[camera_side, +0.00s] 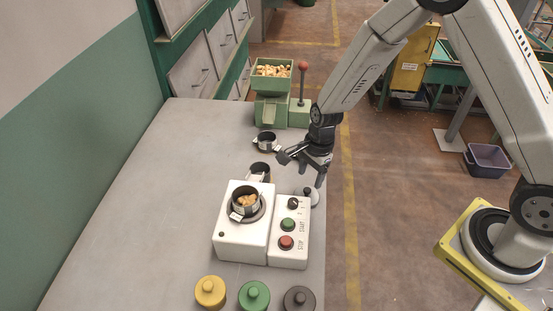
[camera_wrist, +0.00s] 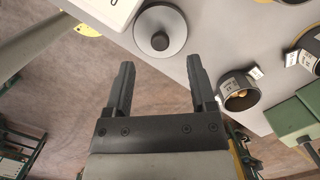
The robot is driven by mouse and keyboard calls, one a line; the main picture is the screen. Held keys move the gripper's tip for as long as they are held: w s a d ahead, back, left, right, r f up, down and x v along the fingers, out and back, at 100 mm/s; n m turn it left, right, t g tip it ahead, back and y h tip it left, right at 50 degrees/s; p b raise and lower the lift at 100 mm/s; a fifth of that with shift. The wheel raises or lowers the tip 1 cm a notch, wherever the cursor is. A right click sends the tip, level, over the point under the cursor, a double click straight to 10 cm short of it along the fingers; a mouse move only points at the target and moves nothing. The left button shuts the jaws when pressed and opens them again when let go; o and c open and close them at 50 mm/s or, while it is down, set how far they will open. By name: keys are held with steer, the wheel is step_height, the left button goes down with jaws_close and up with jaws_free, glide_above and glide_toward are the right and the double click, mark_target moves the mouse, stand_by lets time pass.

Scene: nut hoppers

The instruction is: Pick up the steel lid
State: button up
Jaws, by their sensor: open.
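The steel lid (camera_side: 314,201) is a flat grey disc with a dark knob. It lies near the table's right edge, beside the control box. In the wrist view the steel lid (camera_wrist: 165,18) is at the top centre, with its knob on the near side. My gripper (camera_side: 301,169) is open and empty, above the table edge and behind the lid. In the wrist view my gripper (camera_wrist: 161,62) has its fingers spread on either side below the lid, with nothing between them.
A white unit (camera_side: 230,241) carries a dark cup holding nuts; a control box (camera_side: 289,256) adjoins it. Dark cups (camera_side: 260,170) (camera_side: 266,138) stand behind. A green nut hopper (camera_side: 272,87) is at the back. Yellow (camera_side: 210,293), green (camera_side: 254,297) and dark (camera_side: 299,301) lids lie in front.

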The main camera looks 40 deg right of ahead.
mark_target(308, 189)
steer(key=shift+f, duration=0.15)
steer(key=shift+a+f, duration=0.15)
steer(key=shift+f, duration=1.1)
steer(key=shift+a+f, duration=0.1)
steer(key=shift+f, duration=1.1)
jaws_close()
